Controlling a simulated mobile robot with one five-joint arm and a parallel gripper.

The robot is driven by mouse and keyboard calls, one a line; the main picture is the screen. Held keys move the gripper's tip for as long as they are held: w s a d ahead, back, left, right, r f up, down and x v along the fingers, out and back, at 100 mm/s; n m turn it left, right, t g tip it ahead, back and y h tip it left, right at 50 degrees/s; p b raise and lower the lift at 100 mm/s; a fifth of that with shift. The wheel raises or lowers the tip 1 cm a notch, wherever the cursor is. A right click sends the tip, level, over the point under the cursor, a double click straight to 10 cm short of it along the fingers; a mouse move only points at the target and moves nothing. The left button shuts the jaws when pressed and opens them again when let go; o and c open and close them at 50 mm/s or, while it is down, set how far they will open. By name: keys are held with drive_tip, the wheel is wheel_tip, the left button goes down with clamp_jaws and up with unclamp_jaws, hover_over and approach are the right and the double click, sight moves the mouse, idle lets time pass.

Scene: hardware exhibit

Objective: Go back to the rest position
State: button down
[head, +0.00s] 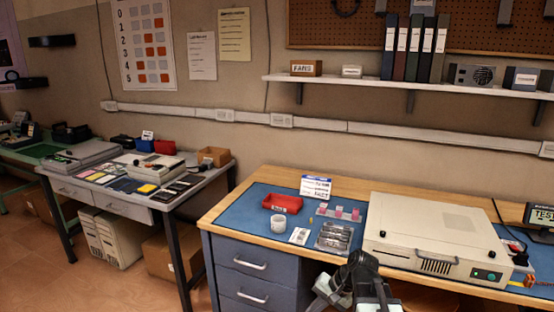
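My gripper (352,292) is at the bottom edge of the head view, in front of the workbench (225,212). Its dark body and pale parts show, but its fingertips run toward the lower edge and I cannot tell how far apart they are. I see nothing clearly held in it.
A large beige unit (435,240) fills the bench's right side, close to my arm. Blue drawers (250,272) are below. A cluttered grey table (125,203) stands left, beyond a gap of floor. A wall shelf (420,88) holds binders.

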drive_tip(key=s+d+f+n+g+h+p, duration=0.1)
drive_tip(key=s+d+f+n+g+h, duration=0.1)
drive_tip(key=s+d+n+h, duration=0.35)
wheel_tip(320, 180, up, 14)
drive_tip(key=m+p, duration=0.1)
drive_tip(key=p, duration=1.3)
drive_tip(key=shift+a, duration=0.15)
drive_tip(key=shift+f, duration=0.1)
